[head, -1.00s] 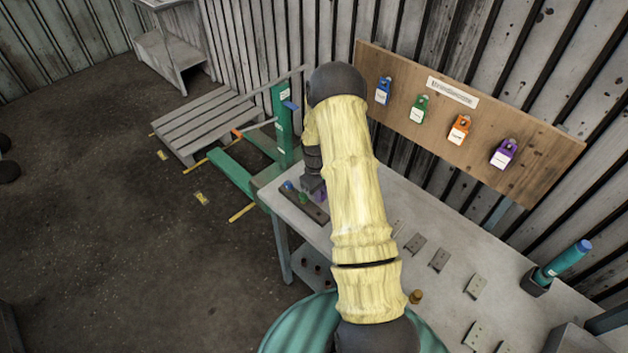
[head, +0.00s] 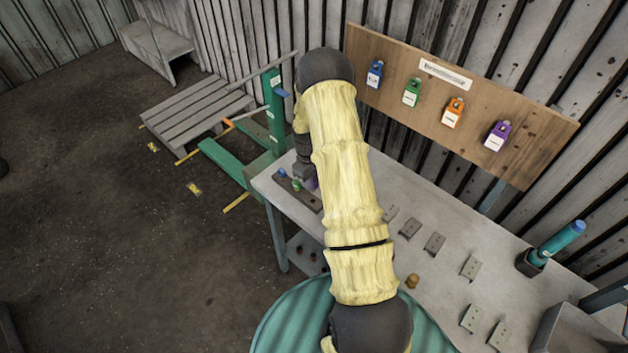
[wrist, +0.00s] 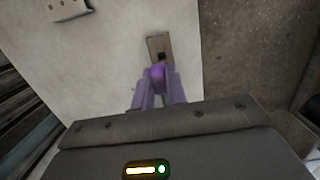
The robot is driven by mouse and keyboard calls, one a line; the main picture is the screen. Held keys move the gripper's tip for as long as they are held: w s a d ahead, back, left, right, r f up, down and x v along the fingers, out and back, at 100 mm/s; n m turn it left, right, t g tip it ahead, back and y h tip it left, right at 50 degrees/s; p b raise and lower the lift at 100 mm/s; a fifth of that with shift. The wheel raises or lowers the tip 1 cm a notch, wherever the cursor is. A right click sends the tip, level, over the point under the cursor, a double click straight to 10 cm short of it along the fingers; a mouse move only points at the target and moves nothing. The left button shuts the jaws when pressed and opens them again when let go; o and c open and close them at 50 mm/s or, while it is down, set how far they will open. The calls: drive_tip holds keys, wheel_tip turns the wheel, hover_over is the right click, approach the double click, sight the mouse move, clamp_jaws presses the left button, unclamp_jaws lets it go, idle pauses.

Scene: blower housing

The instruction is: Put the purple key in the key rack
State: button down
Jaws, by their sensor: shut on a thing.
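The purple key (wrist: 158,72) shows its rounded purple head between the fingertips of my gripper (wrist: 158,84) in the wrist view. My gripper is shut on it. The key rack (head: 312,204) is a dark strip on the table's left end, with a blue key (head: 282,173) and a green key (head: 296,185) standing in it. In the wrist view, an end of the rack (wrist: 153,44) shows a square dark hole just beyond the key. The key's lower part is hidden, and I cannot tell whether it touches the rack. My arm covers part of the rack in the head view.
A wooden board (head: 400,110) on the wall carries blue, green, orange and purple padlocks (head: 497,136). Several small metal plates lie on the grey table (head: 390,190). A teal cylinder (head: 560,240) stands in a holder at the right. A green pallet truck (head: 240,165) stands beyond the table.

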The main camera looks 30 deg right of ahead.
drive_tip(key=shift+f+b, duration=2.05)
drive_tip(key=shift+f, duration=1.45)
drive_tip(key=c, duration=1.3)
unclamp_jaws()
drive_tip(key=shift+c, duration=0.2)
drive_tip(key=shift+r, duration=0.1)
wheel_tip(320, 180, up, 17)
drive_tip(key=w+b, duration=0.2)
drive_tip(key=b, duration=0.3)
drive_tip(key=shift+a, duration=0.45)
